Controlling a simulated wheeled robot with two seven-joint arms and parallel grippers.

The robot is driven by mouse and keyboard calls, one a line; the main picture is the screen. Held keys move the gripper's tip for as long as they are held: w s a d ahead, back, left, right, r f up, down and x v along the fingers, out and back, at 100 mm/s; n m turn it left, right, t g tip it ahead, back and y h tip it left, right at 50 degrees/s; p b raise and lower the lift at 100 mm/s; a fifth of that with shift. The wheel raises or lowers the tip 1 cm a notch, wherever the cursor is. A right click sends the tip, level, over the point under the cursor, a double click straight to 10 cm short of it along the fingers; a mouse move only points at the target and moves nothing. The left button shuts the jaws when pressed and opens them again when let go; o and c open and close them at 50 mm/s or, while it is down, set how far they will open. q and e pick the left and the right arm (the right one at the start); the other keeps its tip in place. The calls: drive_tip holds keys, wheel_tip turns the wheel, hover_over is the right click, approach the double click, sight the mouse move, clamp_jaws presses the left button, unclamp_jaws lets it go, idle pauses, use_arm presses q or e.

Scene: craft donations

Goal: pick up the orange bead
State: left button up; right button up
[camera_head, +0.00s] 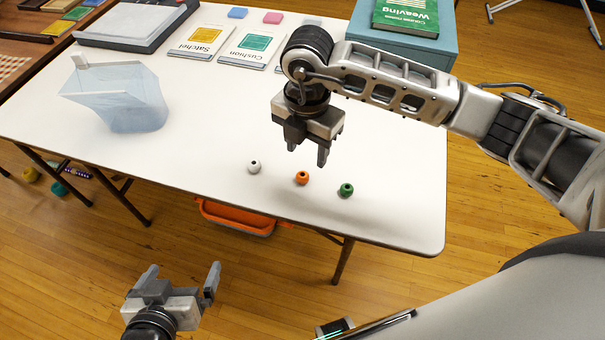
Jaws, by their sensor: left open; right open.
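The orange bead (302,178) lies on the white table (400,190) near its front edge. A white bead (254,167) lies to its left and a green bead (346,190) to its right. My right gripper (308,158) points down just above and behind the orange bead in the picture. It is open and empty, and its exact height over the table is hard to tell. My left gripper (184,279) is open and empty, in front of the table and away from the beads.
A translucent bag (122,95) stands on the table at the left. Cards (200,40), a blue and a pink block and a dark tray lie toward the back. A blue box (430,45) with a green book (405,16) is at the back right. An orange bin (237,217) sits below the table.

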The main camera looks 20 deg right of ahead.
sight(303, 174)
drive_tip(key=f, duration=0.7)
drive_tip(key=shift+a+f, duration=0.2)
drive_tip(key=shift+a, duration=0.2)
drive_tip(key=shift+c, duration=0.3)
drive_tip(key=c, duration=1)
